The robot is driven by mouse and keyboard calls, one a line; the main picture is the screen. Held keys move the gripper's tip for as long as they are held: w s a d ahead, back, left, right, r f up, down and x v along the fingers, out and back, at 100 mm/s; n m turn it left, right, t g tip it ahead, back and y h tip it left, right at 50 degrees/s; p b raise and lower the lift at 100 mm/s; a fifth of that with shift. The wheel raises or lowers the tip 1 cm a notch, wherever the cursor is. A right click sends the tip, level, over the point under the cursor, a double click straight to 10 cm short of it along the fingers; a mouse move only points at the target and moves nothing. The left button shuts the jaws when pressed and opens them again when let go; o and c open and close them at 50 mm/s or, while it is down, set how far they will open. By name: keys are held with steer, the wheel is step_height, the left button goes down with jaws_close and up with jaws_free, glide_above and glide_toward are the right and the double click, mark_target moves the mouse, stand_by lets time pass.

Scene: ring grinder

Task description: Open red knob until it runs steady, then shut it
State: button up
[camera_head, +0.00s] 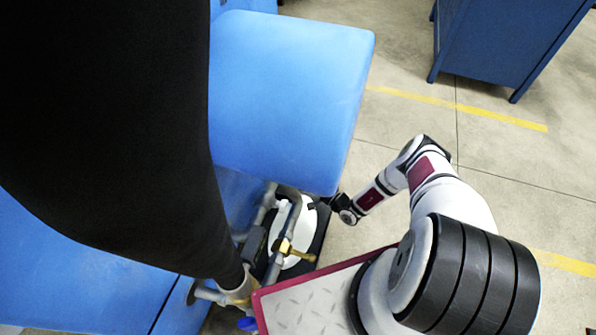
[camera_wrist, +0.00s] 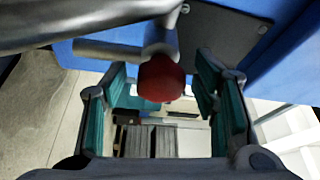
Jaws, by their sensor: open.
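The red knob (camera_wrist: 161,78) is in the upper middle of the wrist view, on the end of a grey pipe fitting (camera_wrist: 158,38). My gripper (camera_wrist: 163,98) is open, with one teal-padded finger to the left of the knob and the other to the right. A gap shows between the knob and each finger, so the knob is not gripped. Whether the knob is turned open or shut cannot be told. In the head view I cannot make out the red knob, and the gripper's fingers are hidden beside the blue machine housing (camera_head: 290,90).
Grey pipes with a brass valve (camera_head: 285,247) sit below the housing in the head view. A large black shape (camera_head: 100,130) covers the left. A blue cabinet (camera_head: 505,40) stands at the upper right. The floor (camera_head: 500,165) between is clear.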

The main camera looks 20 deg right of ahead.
steer(key=v, duration=1.2)
stand_by(0.3)
